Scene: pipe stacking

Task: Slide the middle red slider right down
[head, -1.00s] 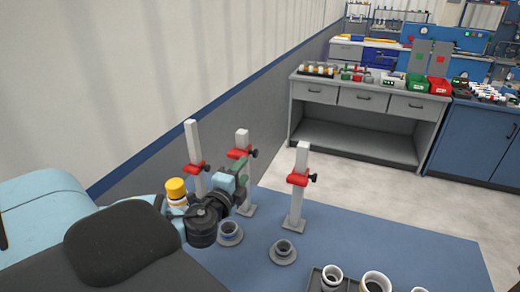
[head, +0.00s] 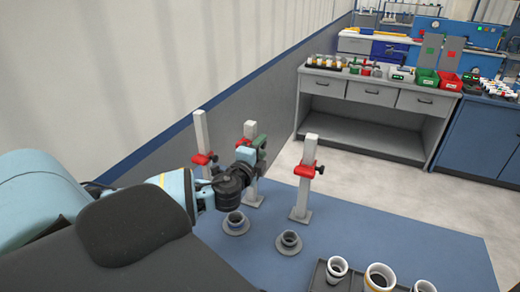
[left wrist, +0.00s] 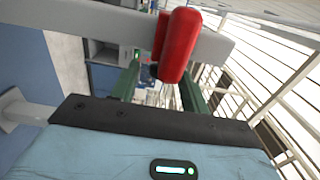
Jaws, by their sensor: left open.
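The middle red slider (head: 243,143) is on the upper part of the middle grey post (head: 250,129), partly hidden by my left gripper (head: 259,153). In the left wrist view, a red slider (left wrist: 177,45) with a rounded end stands on a grey post (left wrist: 80,22) that crosses the picture. My left gripper (left wrist: 160,80) is open, with its green fingers on either side of the slider's lower end in that view. I cannot tell whether they touch it. My right gripper is not in view.
The left post (head: 201,130) and right post (head: 306,190) carry red sliders too. Two grey flanged sockets (head: 235,227) (head: 289,243) and a dark tray (head: 318,276) with pipe pieces are in front. A wall (head: 130,80) rises at left.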

